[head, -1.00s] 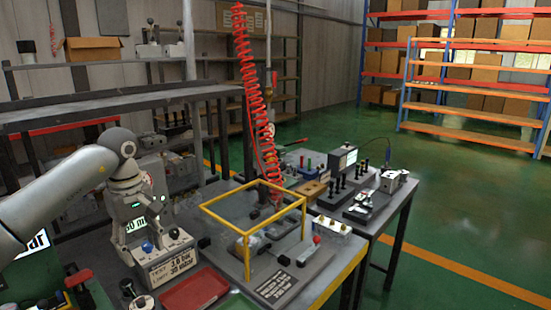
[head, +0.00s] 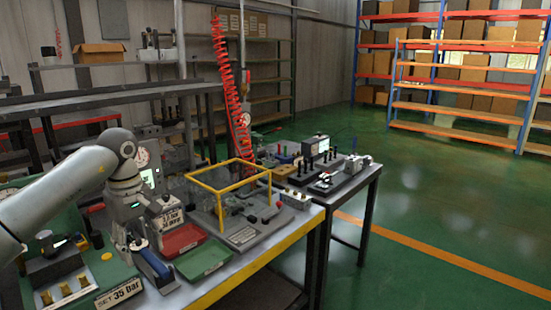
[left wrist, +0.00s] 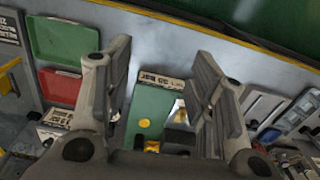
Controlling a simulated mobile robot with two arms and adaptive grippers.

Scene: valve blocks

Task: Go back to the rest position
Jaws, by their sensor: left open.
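My left gripper (head: 138,240) hangs from my arm at the left of the head view, pointing down over the near left part of the workbench (head: 232,280). In the left wrist view its two fingers (left wrist: 162,85) stand wide apart with nothing held between them. Beyond them lies a green panel (left wrist: 142,125) with a white label and a yellow knob. In the head view this panel (head: 98,262) carries a "SET 35 Bar" sign. My right gripper is not in view.
A red tray (head: 183,240) and a green tray (head: 204,259) lie right of my gripper. A yellow frame (head: 222,190) stands behind them. A second table (head: 345,181) holds several devices. Open green floor (head: 440,210) lies to the right.

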